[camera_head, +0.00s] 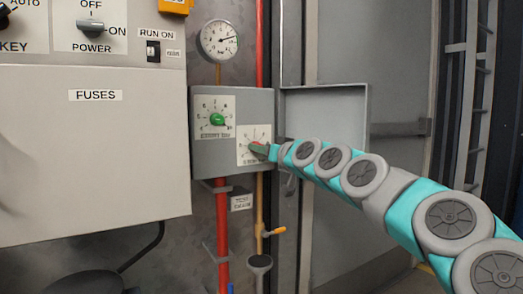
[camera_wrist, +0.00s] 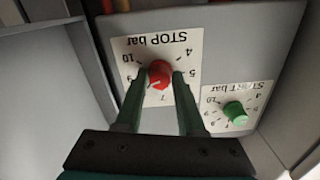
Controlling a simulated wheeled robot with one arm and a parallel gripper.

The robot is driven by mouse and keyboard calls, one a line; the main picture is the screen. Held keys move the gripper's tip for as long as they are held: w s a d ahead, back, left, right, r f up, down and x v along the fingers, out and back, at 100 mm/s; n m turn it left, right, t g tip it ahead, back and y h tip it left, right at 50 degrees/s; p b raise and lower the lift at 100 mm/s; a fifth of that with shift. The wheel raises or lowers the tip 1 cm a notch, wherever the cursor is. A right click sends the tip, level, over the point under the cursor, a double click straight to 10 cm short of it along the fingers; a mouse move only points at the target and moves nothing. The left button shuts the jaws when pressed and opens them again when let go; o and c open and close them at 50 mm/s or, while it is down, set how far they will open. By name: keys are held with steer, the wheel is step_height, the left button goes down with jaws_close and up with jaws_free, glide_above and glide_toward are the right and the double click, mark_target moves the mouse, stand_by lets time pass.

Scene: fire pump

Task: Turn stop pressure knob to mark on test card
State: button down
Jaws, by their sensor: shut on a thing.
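The red stop pressure knob (camera_wrist: 159,73) sits on a white dial plate marked "STOP bar" (camera_wrist: 175,45), which appears upside down in the wrist view. My gripper (camera_wrist: 158,78) has its two dark green fingers on either side of the knob, shut on it. A small light mark shows on the knob's lower part; its exact reading is unclear. In the head view my gripper (camera_head: 259,148) covers most of the knob at the grey box's lower right. A small white card (camera_head: 241,202) with two lines of text hangs below the box; its text is too small to read.
The green start knob (camera_head: 217,119) is beside the stop dial. The box's grey lid (camera_head: 330,112) stands open to the right. A pressure gauge (camera_head: 219,40) is above, a red pipe (camera_head: 222,235) and an orange-handled valve (camera_head: 274,231) below.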

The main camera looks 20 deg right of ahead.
steer(key=shift+m, duration=0.7)
steer(key=shift+f, duration=0.1)
steer(key=c, duration=0.5)
jaws_free()
steer(key=shift+s, duration=0.1)
steer(key=b+v, duration=0.1)
steer(key=v, duration=0.6)
steer(key=shift+s+d, duration=0.1)
steer(key=shift+s, duration=0.15)
